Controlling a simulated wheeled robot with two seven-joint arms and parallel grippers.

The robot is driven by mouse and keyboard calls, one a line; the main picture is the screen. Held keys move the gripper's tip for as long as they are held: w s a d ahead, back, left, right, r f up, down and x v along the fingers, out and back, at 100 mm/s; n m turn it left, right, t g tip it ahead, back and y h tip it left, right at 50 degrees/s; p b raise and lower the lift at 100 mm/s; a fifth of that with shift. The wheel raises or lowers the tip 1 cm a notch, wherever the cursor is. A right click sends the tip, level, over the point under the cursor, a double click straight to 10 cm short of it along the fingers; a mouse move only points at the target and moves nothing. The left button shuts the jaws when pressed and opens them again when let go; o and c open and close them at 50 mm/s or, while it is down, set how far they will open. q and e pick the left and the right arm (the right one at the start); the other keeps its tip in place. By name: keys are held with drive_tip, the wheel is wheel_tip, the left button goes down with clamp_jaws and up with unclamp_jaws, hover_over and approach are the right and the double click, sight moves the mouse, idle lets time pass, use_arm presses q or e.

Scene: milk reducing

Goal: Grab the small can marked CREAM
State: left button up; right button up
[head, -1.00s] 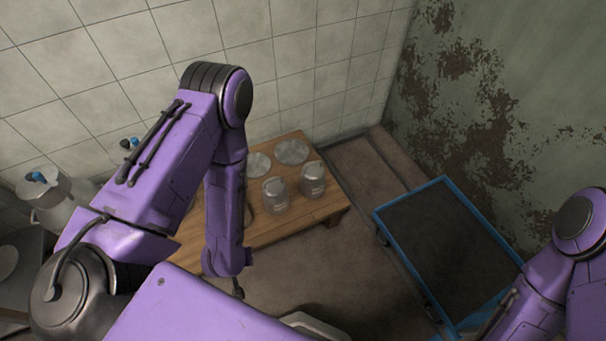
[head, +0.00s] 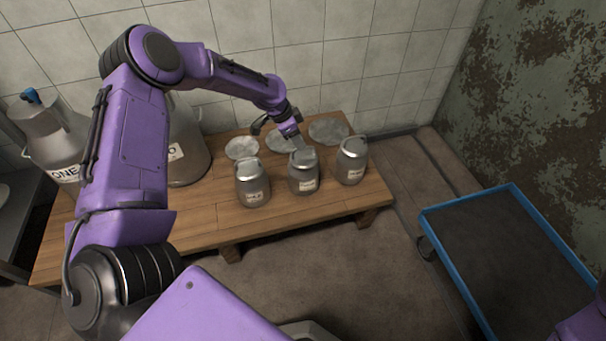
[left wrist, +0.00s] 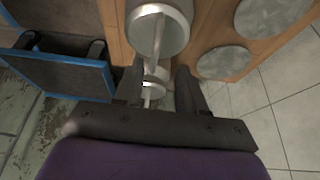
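Three small metal cans with light labels stand in a row on the wooden bench: a left can (head: 252,187), a middle can (head: 303,180) and a right can (head: 351,162). The labels are too small to read surely, so I cannot confirm which says CREAM. My left gripper (head: 296,146) is at the top of the middle can, pointing down at its lid. In the left wrist view its fingers (left wrist: 158,80) are apart, with a can's lid and handle just beyond the tips and shiny metal between them. Contact cannot be told. My right gripper is out of view.
Flat grey discs (head: 329,130) lie behind the cans on the bench (head: 200,222). Large milk cans stand at the left, one (head: 186,145) on the bench. A blue-rimmed trolley (head: 512,190) stands at the right. The floor before the bench is clear.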

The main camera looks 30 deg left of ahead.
sight(304, 167)
use_arm(q)
drive_tip(key=x, duration=0.1)
drive_tip(key=b+x, duration=0.1)
drive_tip(key=x, duration=0.2)
drive_tip(key=shift+d+f, duration=0.35)
drive_tip(key=shift+d, duration=0.05)
drive_tip(key=shift+s+r, duration=0.1)
clamp_jaws()
idle(0.8)
